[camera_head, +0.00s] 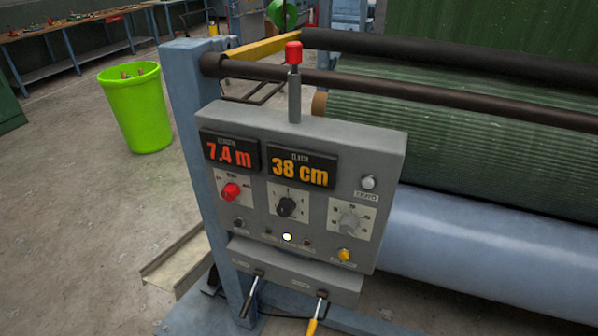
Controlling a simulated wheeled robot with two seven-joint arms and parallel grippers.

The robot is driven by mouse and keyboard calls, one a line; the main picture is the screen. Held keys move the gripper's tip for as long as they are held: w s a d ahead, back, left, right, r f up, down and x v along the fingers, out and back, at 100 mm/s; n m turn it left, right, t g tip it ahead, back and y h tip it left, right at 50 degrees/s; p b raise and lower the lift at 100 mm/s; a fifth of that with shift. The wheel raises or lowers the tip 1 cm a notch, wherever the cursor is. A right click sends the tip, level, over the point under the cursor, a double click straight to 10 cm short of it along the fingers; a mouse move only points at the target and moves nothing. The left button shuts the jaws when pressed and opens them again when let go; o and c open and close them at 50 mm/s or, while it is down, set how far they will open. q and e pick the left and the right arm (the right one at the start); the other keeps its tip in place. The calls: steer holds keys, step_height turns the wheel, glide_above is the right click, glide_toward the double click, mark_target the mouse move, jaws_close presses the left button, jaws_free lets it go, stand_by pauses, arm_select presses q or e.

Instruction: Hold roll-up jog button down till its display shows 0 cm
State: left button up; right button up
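A grey control panel (330,140) stands on a blue post in the middle of the view. Its right display (301,169) shows 38 cm in orange. Its left display (230,151) shows 7.4 m in red. Low on the panel are a yellow button (344,255), a lit whitish button or lamp (287,237) and a dark button (239,224). Their labels are too small to read, so I cannot tell which is the roll-up jog button. Neither of my grippers is in view, and nothing touches the panel.
The panel also has a red knob (231,191), a black dial (287,206), a grey dial (349,219) and a pale button (368,182). A red-topped lever (294,54) rises above it. Two levers hang below. Green turf (450,140) and rollers lie behind; a green bin (137,108) stands left.

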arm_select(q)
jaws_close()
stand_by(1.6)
